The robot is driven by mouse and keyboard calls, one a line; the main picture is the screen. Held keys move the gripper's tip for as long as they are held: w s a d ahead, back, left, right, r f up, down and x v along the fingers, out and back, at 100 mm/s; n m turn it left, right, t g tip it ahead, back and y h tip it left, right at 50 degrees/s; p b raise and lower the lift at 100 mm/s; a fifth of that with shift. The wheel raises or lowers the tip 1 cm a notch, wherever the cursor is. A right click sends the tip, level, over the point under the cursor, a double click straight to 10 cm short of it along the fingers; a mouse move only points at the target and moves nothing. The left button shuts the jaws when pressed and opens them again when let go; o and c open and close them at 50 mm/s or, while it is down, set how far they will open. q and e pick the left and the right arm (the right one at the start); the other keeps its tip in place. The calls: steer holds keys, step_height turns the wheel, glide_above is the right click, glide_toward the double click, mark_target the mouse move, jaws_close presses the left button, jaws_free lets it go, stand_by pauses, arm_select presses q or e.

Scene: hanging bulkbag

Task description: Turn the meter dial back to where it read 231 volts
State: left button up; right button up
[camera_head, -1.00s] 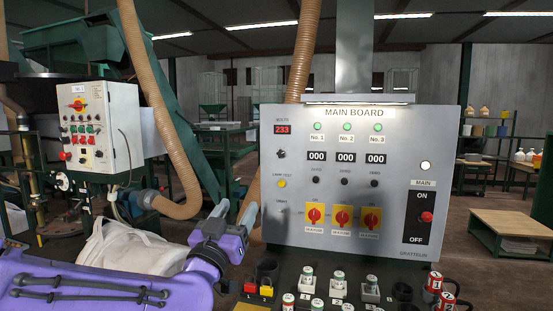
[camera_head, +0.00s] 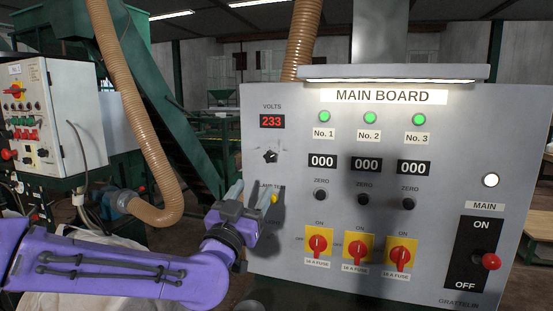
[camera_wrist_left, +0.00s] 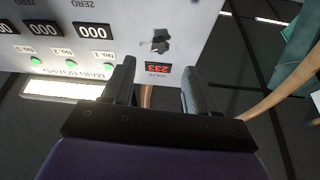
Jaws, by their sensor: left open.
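The meter display (camera_head: 272,121) under the VOLTS label shows red digits 233; it appears upside down in the left wrist view (camera_wrist_left: 157,68). The black meter dial (camera_head: 270,156) is on the grey board below the display. The dial also shows in the left wrist view (camera_wrist_left: 161,41), beyond the fingertips and roughly between them. My left gripper (camera_head: 254,193) is open and empty, just below the dial in the head view and in front of the lamp test area. The gap from its fingertips to the board is hard to judge. My right gripper is not in view.
A yellow lamp test button (camera_head: 275,198) is partly hidden by my left gripper. The main board (camera_head: 460,130) carries zero knobs, red switches on yellow plates (camera_head: 318,243) and a MAIN lever (camera_head: 491,261). A ribbed hose (camera_head: 150,140) and control box (camera_head: 62,110) stand left.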

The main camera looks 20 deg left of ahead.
mark_target(269, 159)
arm_select(q)
steer(key=p+x, duration=0.1)
steer(key=x, duration=0.2)
steer(key=p+x, duration=0.2)
steer(key=x, duration=0.1)
steer(key=p+x, duration=0.1)
steer(key=x, duration=0.2)
steer(key=shift+w+r+p, duration=0.15)
steer(key=shift+r+p, duration=0.2)
steer(key=shift+r, duration=0.05)
steer(key=shift+w+r, duration=0.15)
steer(key=shift+w, duration=0.1)
steer(key=shift+s, duration=0.1)
steer(key=c, duration=1.1)
